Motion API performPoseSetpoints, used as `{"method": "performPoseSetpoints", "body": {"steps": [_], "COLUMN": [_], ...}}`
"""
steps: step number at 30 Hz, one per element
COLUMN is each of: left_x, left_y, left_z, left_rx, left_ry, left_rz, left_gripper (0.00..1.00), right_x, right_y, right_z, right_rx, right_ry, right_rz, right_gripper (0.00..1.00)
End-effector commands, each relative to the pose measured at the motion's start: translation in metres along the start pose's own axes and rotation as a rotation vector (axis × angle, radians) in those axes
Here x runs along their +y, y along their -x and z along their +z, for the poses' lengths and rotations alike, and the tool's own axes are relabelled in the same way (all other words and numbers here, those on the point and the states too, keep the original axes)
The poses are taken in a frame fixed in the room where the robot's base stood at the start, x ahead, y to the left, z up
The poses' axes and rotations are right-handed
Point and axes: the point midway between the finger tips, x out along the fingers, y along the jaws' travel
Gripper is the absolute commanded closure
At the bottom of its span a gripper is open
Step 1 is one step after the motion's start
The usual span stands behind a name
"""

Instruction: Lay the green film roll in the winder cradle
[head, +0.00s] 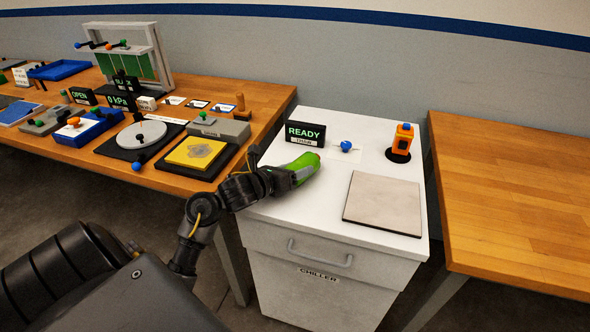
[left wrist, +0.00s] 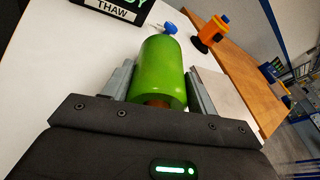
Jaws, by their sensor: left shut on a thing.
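The green film roll (head: 306,163) is in my left gripper (head: 296,174), above the left part of the white chiller top. In the left wrist view the roll (left wrist: 160,72) sits between the two grey fingers of my left gripper (left wrist: 160,88), which are shut on it. A brown core end shows at its near end. I cannot tell whether the roll touches the chiller top. I cannot make out the winder cradle with certainty in either view. My right gripper is not in view.
The white chiller (head: 330,285) carries a READY sign (head: 305,133), a blue knob (head: 346,146), an orange device (head: 402,140) and a grey plate (head: 383,203). The left wooden bench (head: 230,90) is crowded with devices. The right wooden bench (head: 515,200) looks clear.

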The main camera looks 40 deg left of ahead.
Motion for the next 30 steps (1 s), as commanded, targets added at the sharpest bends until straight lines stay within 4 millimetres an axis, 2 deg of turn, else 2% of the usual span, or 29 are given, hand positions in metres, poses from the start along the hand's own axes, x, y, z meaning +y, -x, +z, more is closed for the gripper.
{"method": "performPoseSetpoints", "body": {"steps": [5,6,10,22,26,30], "left_x": [0.001,0.001,0.001,-0.001,0.000,0.000], "left_y": [-0.001,-0.001,0.000,0.003,0.025,0.057], "left_z": [-0.003,-0.002,-0.002,0.001,0.001,0.001], "left_rx": [-0.002,0.000,0.000,0.001,0.003,0.004], "left_ry": [-0.002,-0.001,-0.001,0.000,-0.004,-0.003], "left_rz": [-0.001,0.000,0.000,0.001,0.002,0.002], "left_gripper": [0.74,0.39,0.22,0.21,0.21,0.21], "right_x": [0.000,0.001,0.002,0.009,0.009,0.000], "right_y": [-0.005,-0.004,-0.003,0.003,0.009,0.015], "right_z": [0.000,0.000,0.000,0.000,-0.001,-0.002], "right_rx": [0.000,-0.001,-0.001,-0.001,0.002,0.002], "right_ry": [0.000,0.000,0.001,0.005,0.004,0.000], "right_rz": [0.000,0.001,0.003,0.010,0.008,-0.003], "right_gripper": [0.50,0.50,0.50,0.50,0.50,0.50]}}
